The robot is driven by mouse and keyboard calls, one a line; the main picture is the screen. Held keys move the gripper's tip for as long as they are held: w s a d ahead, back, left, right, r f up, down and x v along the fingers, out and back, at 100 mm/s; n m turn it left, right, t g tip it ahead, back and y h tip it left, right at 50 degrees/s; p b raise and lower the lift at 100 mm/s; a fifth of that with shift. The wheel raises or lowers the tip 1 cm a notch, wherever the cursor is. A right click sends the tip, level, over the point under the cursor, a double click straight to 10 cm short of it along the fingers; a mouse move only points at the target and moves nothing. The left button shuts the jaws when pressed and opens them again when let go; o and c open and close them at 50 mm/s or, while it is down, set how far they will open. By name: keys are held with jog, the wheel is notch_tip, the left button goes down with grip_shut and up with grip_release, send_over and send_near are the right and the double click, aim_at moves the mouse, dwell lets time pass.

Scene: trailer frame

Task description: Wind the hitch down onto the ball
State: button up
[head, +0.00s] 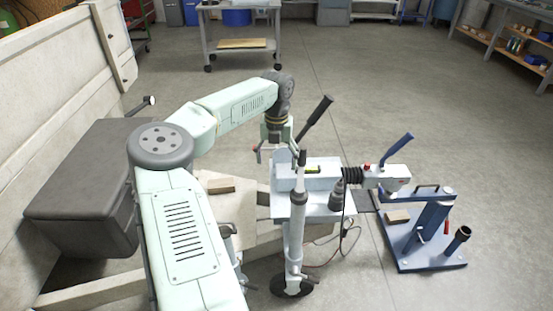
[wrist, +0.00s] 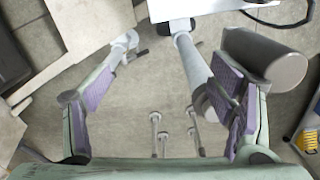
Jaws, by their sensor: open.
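The white hitch (head: 393,178) with a blue lever sits at the front end of the trailer frame, above a blue stand (head: 432,222). The ball is not clearly visible under it. The jockey wheel post (head: 297,215) stands upright left of the hitch, its wheel (head: 291,287) at the floor. My gripper (head: 277,150) is high over the frame, close to the post top and left of a black-gripped lever (head: 318,112). In the wrist view its purple-padded fingers (wrist: 165,85) are spread with floor between them. A pale tube (wrist: 192,60) lies near the right finger; contact is unclear.
A dark grey box (head: 85,185) and the trailer's pale side wall (head: 60,75) stand at left. A wood block (head: 221,186) lies on the frame. A cable (head: 345,245) hangs beside the post. Open floor lies beyond; a trolley (head: 240,48) stands at the back.

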jog(key=o, duration=0.4)
jog(key=shift+d, duration=0.1)
jog(key=shift+r, duration=0.15)
notch_tip(320, 180, up, 8)
jog(key=p, duration=0.5)
